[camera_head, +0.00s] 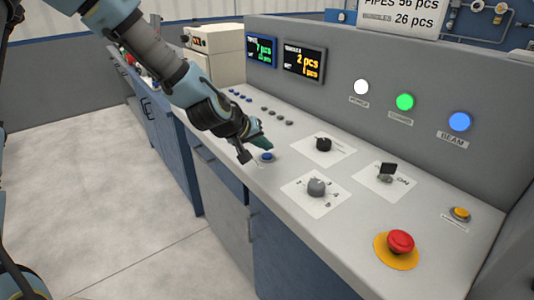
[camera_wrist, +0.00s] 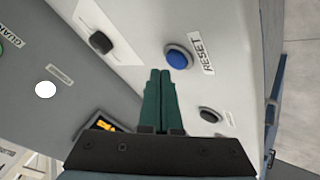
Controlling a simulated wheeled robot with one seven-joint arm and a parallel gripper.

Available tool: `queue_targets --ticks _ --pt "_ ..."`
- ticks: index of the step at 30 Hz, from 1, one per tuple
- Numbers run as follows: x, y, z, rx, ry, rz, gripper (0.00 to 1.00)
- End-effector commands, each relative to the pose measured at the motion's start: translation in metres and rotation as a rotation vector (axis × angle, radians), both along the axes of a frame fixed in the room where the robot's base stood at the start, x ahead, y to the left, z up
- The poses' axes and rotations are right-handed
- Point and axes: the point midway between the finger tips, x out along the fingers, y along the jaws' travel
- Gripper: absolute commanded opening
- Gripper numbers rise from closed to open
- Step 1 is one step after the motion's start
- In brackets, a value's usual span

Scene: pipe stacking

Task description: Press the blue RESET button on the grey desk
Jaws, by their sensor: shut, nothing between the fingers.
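The blue RESET button (camera_head: 267,156) sits on the sloping top of the grey desk (camera_head: 250,185), near its front edge. In the wrist view the blue button (camera_wrist: 178,57) has a grey ring, with the RESET label (camera_wrist: 202,55) beside it. My gripper (camera_head: 265,143) hovers just above and behind the button in the head view. Its green fingers (camera_wrist: 160,75) are shut together and empty. In the wrist view the fingertips lie just short of the button, and I see a gap between them. The button's whole top is visible in the wrist view.
A black knob (camera_head: 323,144), a grey selector dial (camera_head: 316,187), a key switch (camera_head: 386,171), a yellow button (camera_head: 461,213) and a red emergency stop (camera_head: 400,241) stand to the right. Several small buttons (camera_head: 275,115) lie behind. The upright panel (camera_head: 340,65) bounds the back.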

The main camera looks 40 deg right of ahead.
Motion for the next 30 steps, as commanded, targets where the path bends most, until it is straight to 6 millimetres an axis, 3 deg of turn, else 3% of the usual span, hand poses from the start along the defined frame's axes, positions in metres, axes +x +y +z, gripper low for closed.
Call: queue_targets --ticks 9,24,30 --pt "0.000 0.000 0.002 0.000 0.000 0.000 0.00" --pt "0.000 0.000 0.048 -0.001 -0.001 0.001 0.00" --pt "0.000 0.000 0.050 0.000 0.001 0.001 0.00"
